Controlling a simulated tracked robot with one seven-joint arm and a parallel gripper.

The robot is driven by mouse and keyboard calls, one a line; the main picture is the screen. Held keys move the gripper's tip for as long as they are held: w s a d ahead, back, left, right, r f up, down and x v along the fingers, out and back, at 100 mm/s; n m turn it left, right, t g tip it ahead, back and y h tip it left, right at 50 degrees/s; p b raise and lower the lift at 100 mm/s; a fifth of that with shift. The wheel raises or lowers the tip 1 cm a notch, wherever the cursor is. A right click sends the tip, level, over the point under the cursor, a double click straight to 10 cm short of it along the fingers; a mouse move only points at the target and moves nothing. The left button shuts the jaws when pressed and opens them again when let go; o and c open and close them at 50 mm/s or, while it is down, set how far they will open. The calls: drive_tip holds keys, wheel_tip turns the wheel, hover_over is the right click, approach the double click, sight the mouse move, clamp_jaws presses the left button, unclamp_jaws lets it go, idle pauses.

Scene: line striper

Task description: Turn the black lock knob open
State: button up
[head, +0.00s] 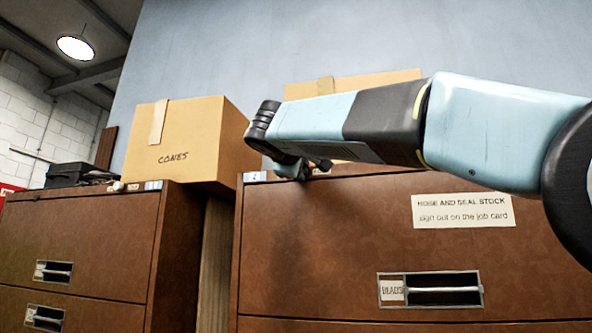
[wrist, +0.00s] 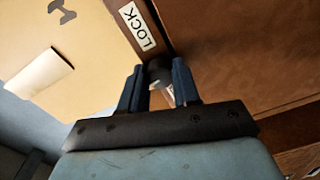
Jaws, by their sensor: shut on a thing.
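The black lock knob (wrist: 158,74) sits on the upper front edge of a brown metal cabinet (head: 330,250), close to a white "LOCK" label (wrist: 137,26). My gripper (wrist: 158,68) has one dark finger on each side of the knob and is shut on it. In the head view my gripper (head: 300,169) is at the top left of the right cabinet's front. There the fingers and arm mostly hide the knob. I cannot tell the knob's turn angle.
A "CONES" carton (head: 185,145) stands left of my gripper, and another carton (head: 350,83) is behind my arm. A second brown cabinet (head: 80,240) stands at left. A "BEADS" drawer handle (head: 445,289) is below my arm, and the drawer front looks closed.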

drive_tip(key=n, duration=0.6)
drive_tip(key=shift+w+a+f+n, duration=0.1)
drive_tip(key=shift+w+f+n, duration=0.1)
drive_tip(key=shift+f+n, duration=0.1)
idle(0.5)
drive_tip(key=o, duration=1.1)
drive_tip(key=shift+r, duration=0.15)
drive_tip(key=shift+c, duration=0.2)
drive_tip(key=shift+s, duration=0.15)
